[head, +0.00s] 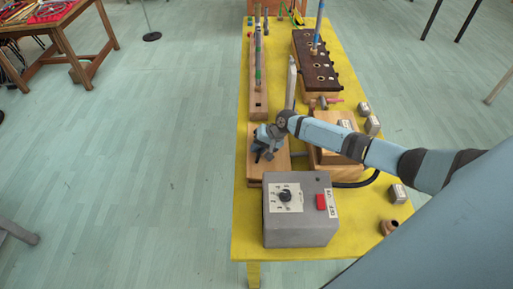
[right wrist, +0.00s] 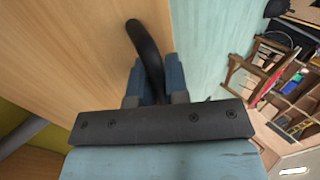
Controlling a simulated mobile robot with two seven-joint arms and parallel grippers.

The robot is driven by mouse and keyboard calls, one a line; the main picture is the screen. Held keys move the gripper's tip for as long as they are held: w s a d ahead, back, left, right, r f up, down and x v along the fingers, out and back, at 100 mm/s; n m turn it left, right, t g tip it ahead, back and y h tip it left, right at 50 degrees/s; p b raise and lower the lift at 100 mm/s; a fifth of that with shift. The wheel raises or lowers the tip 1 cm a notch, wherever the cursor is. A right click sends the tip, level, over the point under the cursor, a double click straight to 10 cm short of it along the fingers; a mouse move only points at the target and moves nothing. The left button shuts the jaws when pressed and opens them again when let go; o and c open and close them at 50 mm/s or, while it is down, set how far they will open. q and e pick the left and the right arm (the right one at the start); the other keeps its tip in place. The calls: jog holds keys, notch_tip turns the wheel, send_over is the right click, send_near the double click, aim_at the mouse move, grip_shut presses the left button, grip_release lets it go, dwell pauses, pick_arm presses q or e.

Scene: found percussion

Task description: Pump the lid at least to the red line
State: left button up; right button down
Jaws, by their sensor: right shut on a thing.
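My right gripper (head: 264,153) is over the light wooden piece (head: 254,172) on the left side of the yellow table. In the right wrist view, my right gripper (right wrist: 152,88) is shut on a curved black handle (right wrist: 142,38), which stands out from a light wooden surface (right wrist: 70,55). I take this wooden piece to be the lid, but its outline is partly hidden by my gripper. I cannot make out a red line in either view. My left gripper is not in view.
A grey box (head: 300,220) with a dial and red switch stands in front of the wooden piece. A wooden block (head: 326,155) is to the right under my arm. A dark-topped box (head: 313,62) stands farther back.

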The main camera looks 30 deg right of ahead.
jog(key=shift+s+f, duration=0.15)
jog(key=shift+p+v, duration=1.15)
jog(key=shift+v, duration=0.2)
jog(key=shift+f, duration=0.1)
jog(key=c, duration=1.1)
grip_release()
jog(key=shift+o, duration=0.2)
